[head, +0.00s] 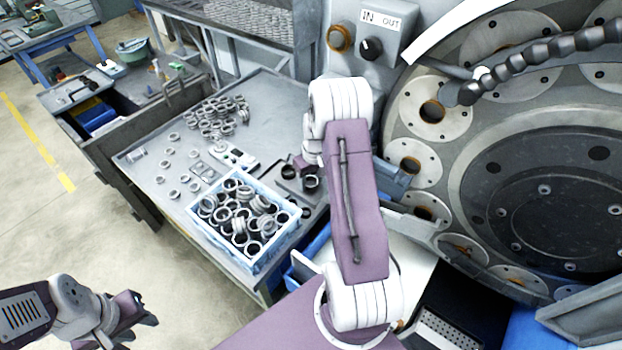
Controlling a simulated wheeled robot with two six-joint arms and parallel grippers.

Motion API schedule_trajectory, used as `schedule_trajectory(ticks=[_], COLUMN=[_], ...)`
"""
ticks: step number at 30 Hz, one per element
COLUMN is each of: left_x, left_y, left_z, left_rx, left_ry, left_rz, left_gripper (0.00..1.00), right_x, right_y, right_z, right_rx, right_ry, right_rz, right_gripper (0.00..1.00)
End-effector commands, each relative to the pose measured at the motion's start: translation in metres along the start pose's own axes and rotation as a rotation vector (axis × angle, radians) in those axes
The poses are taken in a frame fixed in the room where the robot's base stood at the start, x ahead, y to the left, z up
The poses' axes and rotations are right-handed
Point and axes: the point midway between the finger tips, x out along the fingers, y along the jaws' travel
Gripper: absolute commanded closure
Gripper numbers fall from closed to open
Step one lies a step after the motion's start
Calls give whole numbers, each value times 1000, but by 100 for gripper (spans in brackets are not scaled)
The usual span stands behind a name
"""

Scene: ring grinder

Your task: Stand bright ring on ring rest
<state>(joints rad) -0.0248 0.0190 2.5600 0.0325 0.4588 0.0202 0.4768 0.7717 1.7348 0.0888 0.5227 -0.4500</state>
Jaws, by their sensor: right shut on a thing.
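My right gripper (305,164) is over the back right part of the grey workbench, largely hidden behind my own arm. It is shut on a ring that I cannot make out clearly. Just below it, a small dark fixture (286,172) stands on the bench, with dark round parts (311,184) beside it. I cannot tell which part is the ring rest, nor whether the held ring touches it. My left gripper (143,309) is at the lower left above the floor, away from the bench, and its finger gap is unclear.
A light blue crate (262,268) full of rings stands at the bench's front. Loose rings (174,180) lie left of it, with a heap (222,116) behind. A caliper-like tool (232,156) lies mid-bench. The big grinder (545,190) borders the bench on the right.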

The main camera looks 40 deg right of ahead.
Motion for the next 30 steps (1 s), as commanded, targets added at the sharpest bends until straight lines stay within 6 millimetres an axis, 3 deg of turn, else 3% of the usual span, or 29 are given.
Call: schedule_trajectory(ticks=[6,7,9,21,30], left_x=[4,3,2,2,12], left_y=[0,0,0,0,0], left_z=[0,0,0,0,1], left_rx=[0,0,0,0,0], left_ry=[0,0,0,0,0], left_rz=[0,0,0,0,0], left_gripper=[64,64,64,64,64], right_x=[4,3,3,-5,-66], right_y=[0,0,0,0,0], right_z=[0,0,0,-1,-1], right_rx=[0,0,0,1,1], right_ry=[0,0,0,2,5], right_rz=[0,0,0,1,2], right_gripper=[99,45,32,32,32])
